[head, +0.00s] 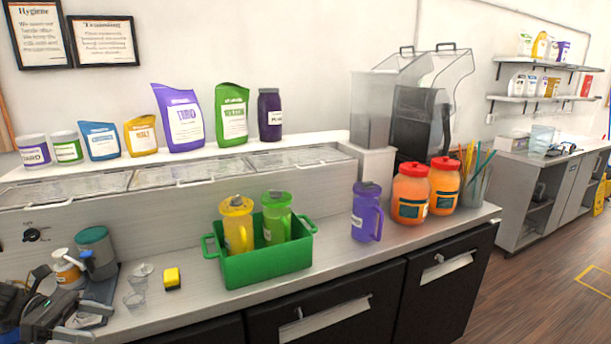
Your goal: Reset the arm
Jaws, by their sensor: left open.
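My left gripper (82,321) shows at the bottom left corner, cut off by the picture edge. It is open, with nothing seen between its fingers. It is over the left end of the steel counter (345,262), close to a teal-lidded container (96,252) and an orange-and-white pump bottle (68,268). I cannot tell whether it touches anything there. My right gripper is not in view.
Small clear cups (137,290) and a yellow sponge (172,278) lie right of the gripper. A green caddy (268,267) holds a yellow and a green pitcher. A purple pitcher (367,212) and orange jars (411,195) stand farther right. Counter between caddy and purple pitcher is clear.

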